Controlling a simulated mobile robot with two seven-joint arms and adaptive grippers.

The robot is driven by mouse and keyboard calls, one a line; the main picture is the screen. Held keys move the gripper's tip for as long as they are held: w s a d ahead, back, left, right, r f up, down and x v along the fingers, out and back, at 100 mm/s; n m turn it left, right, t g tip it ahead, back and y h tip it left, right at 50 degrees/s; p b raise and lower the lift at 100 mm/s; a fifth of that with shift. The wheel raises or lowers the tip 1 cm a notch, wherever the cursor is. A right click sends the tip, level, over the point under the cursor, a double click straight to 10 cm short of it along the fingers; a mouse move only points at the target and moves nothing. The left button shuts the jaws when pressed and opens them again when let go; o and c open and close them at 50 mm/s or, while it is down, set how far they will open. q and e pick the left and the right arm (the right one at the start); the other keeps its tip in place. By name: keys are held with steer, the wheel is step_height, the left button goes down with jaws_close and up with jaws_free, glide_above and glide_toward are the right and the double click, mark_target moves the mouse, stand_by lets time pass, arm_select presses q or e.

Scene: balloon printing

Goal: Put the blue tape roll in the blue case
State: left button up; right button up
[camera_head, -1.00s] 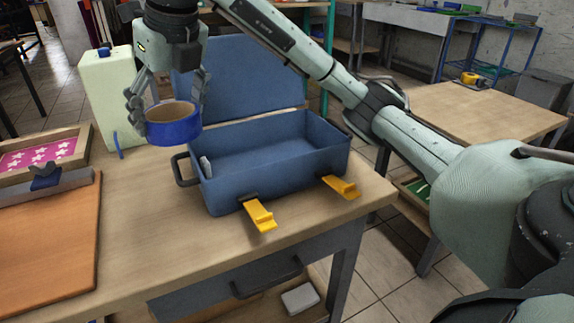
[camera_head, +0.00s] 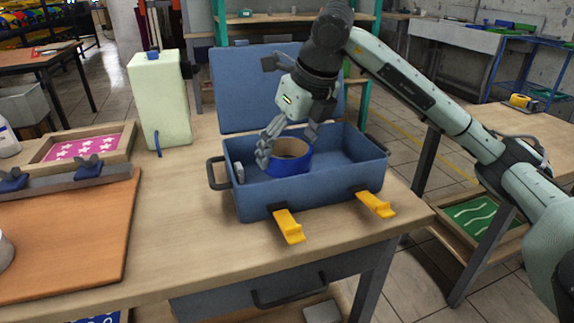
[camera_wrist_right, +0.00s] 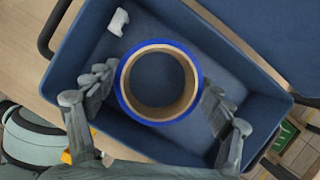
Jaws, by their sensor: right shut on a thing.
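The blue tape roll (camera_head: 289,160) has a brown cardboard core and is held inside the open blue case (camera_head: 310,195), above or near its floor. My right gripper (camera_head: 290,142) is shut on the roll. In the right wrist view the roll (camera_wrist_right: 160,82) sits between the fingers of the gripper (camera_wrist_right: 158,110), with the case (camera_wrist_right: 215,40) around and below it. I cannot tell whether the roll touches the case floor. The case lid (camera_head: 235,90) stands raised at the back. Two yellow latches (camera_head: 289,226) hang open at the front. My left gripper is not in view.
A pale green container (camera_head: 160,100) stands left of the case. A wooden frame with a pink star print (camera_head: 80,147) and an orange board (camera_head: 70,230) lie at the left. A small white piece (camera_wrist_right: 118,22) is in the case. Bare table lies left of the case.

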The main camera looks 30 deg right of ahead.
step_height(320, 180, down, 3)
steer(key=shift+r, duration=0.1)
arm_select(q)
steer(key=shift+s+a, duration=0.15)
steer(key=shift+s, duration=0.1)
arm_select(e)
steer(key=shift+f, duration=0.45)
steer(key=shift+f, duration=0.1)
steer(key=o, duration=1.2)
steer(key=shift+c, duration=0.2)
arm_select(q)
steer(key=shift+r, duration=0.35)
